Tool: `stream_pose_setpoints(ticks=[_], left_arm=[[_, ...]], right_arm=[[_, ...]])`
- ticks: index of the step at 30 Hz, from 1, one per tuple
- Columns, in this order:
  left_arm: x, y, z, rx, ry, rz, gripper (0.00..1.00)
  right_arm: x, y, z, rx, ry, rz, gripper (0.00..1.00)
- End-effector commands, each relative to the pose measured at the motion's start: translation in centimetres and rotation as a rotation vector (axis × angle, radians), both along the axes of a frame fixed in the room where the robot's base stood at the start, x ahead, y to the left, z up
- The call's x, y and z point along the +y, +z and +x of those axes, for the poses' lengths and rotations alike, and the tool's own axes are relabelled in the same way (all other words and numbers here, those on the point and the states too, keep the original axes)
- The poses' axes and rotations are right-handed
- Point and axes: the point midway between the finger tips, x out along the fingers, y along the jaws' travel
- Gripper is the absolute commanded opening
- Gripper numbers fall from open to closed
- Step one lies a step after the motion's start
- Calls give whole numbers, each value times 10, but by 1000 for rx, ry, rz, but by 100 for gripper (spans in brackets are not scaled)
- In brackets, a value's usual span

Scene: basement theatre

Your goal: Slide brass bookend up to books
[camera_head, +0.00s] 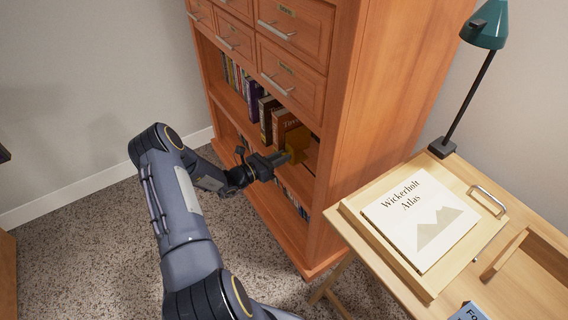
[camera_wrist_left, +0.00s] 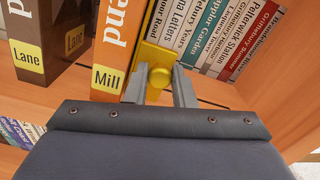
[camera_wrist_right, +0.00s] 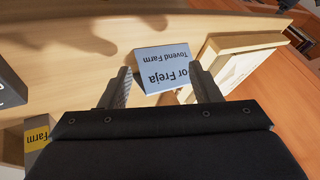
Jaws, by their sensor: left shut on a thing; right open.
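The brass bookend (camera_head: 297,146) stands on the bookcase's open shelf, at the right end of a row of upright books. In the left wrist view its yellow plate (camera_wrist_left: 152,58) is right beside the orange book (camera_wrist_left: 117,45) labelled Mill; I cannot tell whether they touch. My left gripper (camera_head: 281,159) reaches into the shelf. Its fingers (camera_wrist_left: 160,80) are shut on the bookend's round knob. The orange book also shows in the head view (camera_head: 284,127). My right gripper (camera_wrist_right: 160,74) is open and empty; it shows only in the right wrist view.
A brown book (camera_wrist_left: 58,35) labelled Lane stands left of the orange one. The bookcase's side panel (camera_head: 375,110) bounds the shelf at right. A desk holds the Wickerholt Atlas (camera_head: 420,217), a green lamp (camera_head: 486,25) and a blue-grey card (camera_wrist_right: 163,68).

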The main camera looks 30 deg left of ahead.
Motion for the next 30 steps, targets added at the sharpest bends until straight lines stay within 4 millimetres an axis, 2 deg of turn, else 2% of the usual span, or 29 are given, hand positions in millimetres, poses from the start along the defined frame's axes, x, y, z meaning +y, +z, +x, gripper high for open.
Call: stream_pose_setpoints(ticks=[7, 8, 12, 22, 30], left_arm=[[0, -1, 0, 4, 1, 0, 0], [0, -1, 0, 4, 1, 0, 25], [0, -1, 0, 4, 1, 0, 44], [3, 0, -5, 4, 2, 0, 45], [20, 1, -45, 5, 4, 0, 45]], right_arm=[[0, 0, 0, 0, 0, 0, 57], [0, 0, 0, 0, 0, 0, 57], [0, 0, 0, 0, 0, 0, 57], [0, 2, 0, 0, 0, 0, 57], [0, 11, 0, 0, 0, 0, 57]])
